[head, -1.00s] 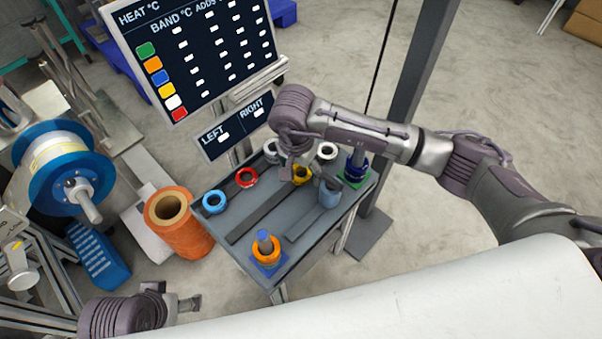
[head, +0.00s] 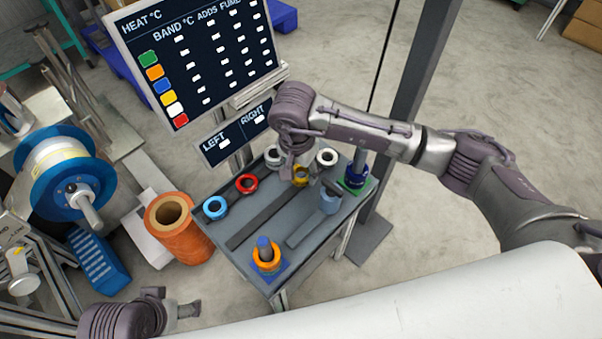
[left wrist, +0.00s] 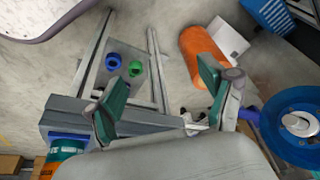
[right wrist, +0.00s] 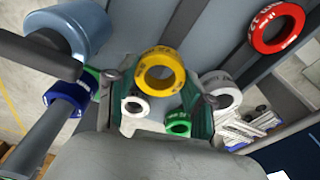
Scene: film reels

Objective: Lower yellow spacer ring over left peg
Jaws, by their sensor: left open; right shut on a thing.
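The yellow spacer ring (head: 301,176) is at the fingertips of my right gripper (head: 300,181). In the right wrist view the ring (right wrist: 142,76) shows face-on between the fingers (right wrist: 157,88), larger than the rings beyond it. The left peg (head: 264,243) stands on a blue base at the trolley's near corner, with an orange ring (head: 266,263) around it. The right gripper is up and to the right of this peg, apart from it. My left gripper (head: 190,308) is away from the trolley; its fingers (left wrist: 160,95) are spread and empty in the left wrist view.
The right peg (head: 359,160) carries a dark blue ring on a green base. Blue (head: 215,207), red (head: 246,184) and white (head: 327,157) rings lie on the grey trolley top. A blue-grey cylinder (head: 330,203) stands near the right peg. An orange roll (head: 180,235) stands left of the trolley.

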